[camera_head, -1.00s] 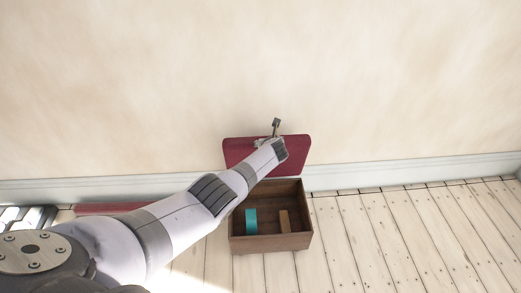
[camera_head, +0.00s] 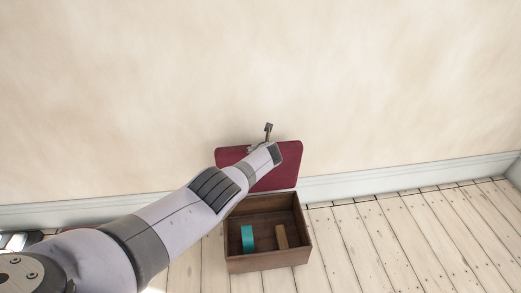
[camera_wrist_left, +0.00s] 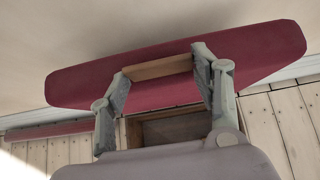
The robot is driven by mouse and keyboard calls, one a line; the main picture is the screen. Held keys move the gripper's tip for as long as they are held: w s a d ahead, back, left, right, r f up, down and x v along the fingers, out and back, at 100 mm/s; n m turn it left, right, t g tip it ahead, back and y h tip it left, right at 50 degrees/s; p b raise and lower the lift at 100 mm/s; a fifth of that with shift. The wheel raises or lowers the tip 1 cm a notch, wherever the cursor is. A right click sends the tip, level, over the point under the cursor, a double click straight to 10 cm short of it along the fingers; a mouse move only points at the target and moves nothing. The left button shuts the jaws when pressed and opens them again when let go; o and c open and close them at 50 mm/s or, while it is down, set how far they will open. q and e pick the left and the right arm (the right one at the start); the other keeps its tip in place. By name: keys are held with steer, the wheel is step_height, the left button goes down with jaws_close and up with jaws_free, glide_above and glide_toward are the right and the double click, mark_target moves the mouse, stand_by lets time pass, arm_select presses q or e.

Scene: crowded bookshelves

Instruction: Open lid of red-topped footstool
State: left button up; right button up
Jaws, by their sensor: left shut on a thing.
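The footstool is a dark wooden box (camera_head: 268,262) on the floor by the wall, with its inside exposed. Its red lid (camera_head: 288,169) is raised at the back of the box, near the wall. The lid also fills the middle of the left wrist view (camera_wrist_left: 262,47). My left gripper (camera_head: 259,141) is at the lid's upper part, partly hidden behind my wrist. In the left wrist view, its two fingers (camera_wrist_left: 160,68) lie on either side of a brown wooden strip against the red lid, shut on the lid. My right gripper is in neither view.
Inside the box lie a teal block (camera_head: 247,238) and a tan block (camera_head: 282,237). A white baseboard (camera_head: 400,177) runs along the wall behind. The plank floor (camera_head: 400,235) to the right is clear. A dark red strip (camera_wrist_left: 60,130) lies at the left in the wrist view.

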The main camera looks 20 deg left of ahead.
arm_select(q)
steer(key=shift+w+a+r, duration=0.2)
steer(key=shift+w+r, duration=0.05)
steer(key=shift+r, duration=0.25)
steer(key=o, duration=1.5)
steer(key=shift+s, duration=0.2)
steer(key=shift+o, duration=0.9)
steer(key=shift+d+f, duration=0.1)
steer(key=shift+f, duration=0.1)
steer(key=shift+d, duration=0.15)
steer(key=v, duration=0.7)
steer(key=shift+s, duration=0.25)
